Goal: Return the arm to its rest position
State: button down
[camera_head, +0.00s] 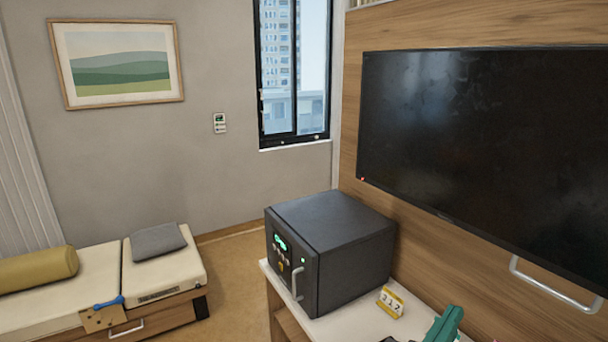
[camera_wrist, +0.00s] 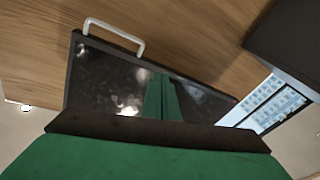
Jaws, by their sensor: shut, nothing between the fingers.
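My gripper (camera_wrist: 163,100) shows in the wrist view with its two green fingers together and nothing between them. Its dark crosspiece and green body fill the bottom of that view. In the head view a green part of my gripper (camera_head: 445,325) shows at the bottom right, over the white counter (camera_head: 345,324) and beside the number card (camera_head: 390,303).
A dark safe (camera_head: 330,250) stands on the counter, left of the card. The black screen (camera_head: 480,150) hangs on the wood wall, with a metal handle (camera_head: 553,290) below. A cushioned bench (camera_head: 165,268) is at left. Floor (camera_head: 235,265) shows between bench and counter.

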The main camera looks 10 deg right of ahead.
jog(key=s+a+f+n+t+y, duration=0.25)
jog(key=a+f+n+y, duration=0.2)
jog(key=a+f, duration=0.65)
jog(key=s+a+f+n+t+y, duration=0.1)
jog(key=a+f+n+t+y, duration=0.4)
jog(key=a+f, duration=0.7)
jog(key=s+a+f+g+y, duration=0.1)
jog(key=s+a+f+y, duration=0.1)
jog(key=s, duration=0.5)
jog(key=s+a+f+m+g+y, duration=0.1)
jog(key=s+a+f, duration=0.3)
jog(key=s, duration=0.4)
jog(key=s+a+f+m+g+y, duration=0.1)
jog(key=s+a+f+y, duration=0.2)
jog(key=s, duration=0.4)
jog(key=shift+s+a, duration=0.2)
jog(key=shift+a, duration=0.5)
jog(key=shift+w+a+y, duration=0.1)
jog(key=shift+y, duration=0.15)
